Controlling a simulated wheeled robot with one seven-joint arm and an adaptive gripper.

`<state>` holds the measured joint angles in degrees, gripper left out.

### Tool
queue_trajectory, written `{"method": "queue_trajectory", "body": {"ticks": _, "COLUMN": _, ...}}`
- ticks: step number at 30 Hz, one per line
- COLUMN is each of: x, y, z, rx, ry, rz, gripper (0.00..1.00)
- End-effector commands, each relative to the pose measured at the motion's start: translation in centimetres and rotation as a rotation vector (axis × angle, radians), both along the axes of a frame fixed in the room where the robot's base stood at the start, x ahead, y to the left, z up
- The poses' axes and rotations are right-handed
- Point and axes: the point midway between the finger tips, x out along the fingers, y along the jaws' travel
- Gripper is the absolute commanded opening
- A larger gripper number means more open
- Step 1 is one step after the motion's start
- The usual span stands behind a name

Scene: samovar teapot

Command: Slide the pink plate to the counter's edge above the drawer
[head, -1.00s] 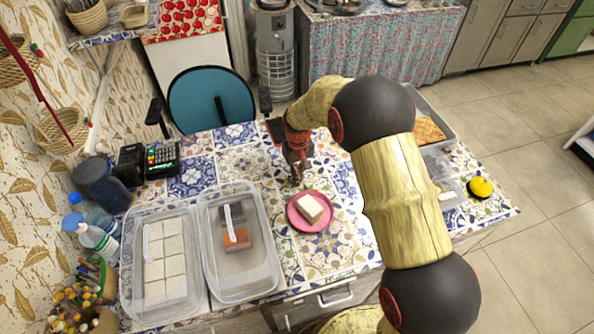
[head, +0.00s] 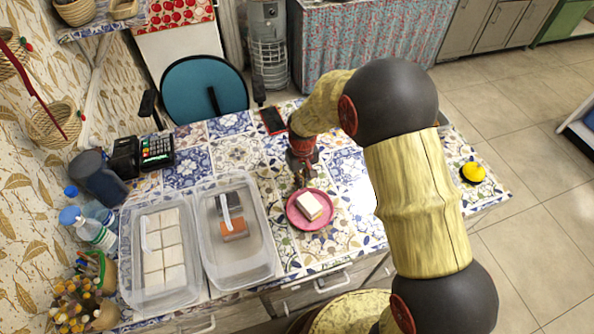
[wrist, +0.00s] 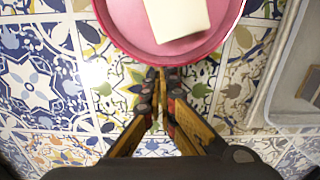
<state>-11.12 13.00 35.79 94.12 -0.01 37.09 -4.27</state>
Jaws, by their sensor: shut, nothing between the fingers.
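The pink plate (head: 294,217) lies flat on the tiled counter, with a pale rectangular block (head: 309,206) on it. In the wrist view the plate (wrist: 120,35) fills the top, cut off by the frame, with the block (wrist: 178,16) on it. My gripper (head: 301,184) is shut and empty, pointing down behind the plate's far rim. In the wrist view its fingertips (wrist: 160,73) are together at the rim and appear to touch it. The drawer (head: 312,291) with its handle is below the counter's front edge, nearer the camera than the plate.
A clear container with a grey and orange item (head: 262,240) stands left of the plate. Another container with white blocks (head: 135,260) is farther left. A card reader (head: 155,150) and bottles stand at the left. Tiles between plate and front edge are clear.

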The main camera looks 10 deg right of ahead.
Motion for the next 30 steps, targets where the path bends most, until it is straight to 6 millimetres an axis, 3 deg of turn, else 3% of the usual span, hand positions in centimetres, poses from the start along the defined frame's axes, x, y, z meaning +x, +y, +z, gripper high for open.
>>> {"method": "queue_trajectory", "body": {"ticks": 6, "x": -6.1, "y": -1.7, "z": 0.5, "rx": -0.001, "ry": 0.003, "rz": -0.002, "gripper": 0.0}}
{"method": "queue_trajectory", "body": {"ticks": 11, "x": -8.5, "y": -2.4, "z": 0.3, "rx": -0.001, "ry": 0.002, "rz": -0.001, "gripper": 0.0}}
{"method": "queue_trajectory", "body": {"ticks": 25, "x": -9.0, "y": -2.5, "z": 0.2, "rx": 0.0, "ry": 0.0, "rz": 0.0, "gripper": 0.0}}
{"method": "queue_trajectory", "body": {"ticks": 30, "x": -8.9, "y": -2.4, "z": 1.7, "rx": 0.001, "ry": -0.003, "rz": 0.0, "gripper": 0.0}}
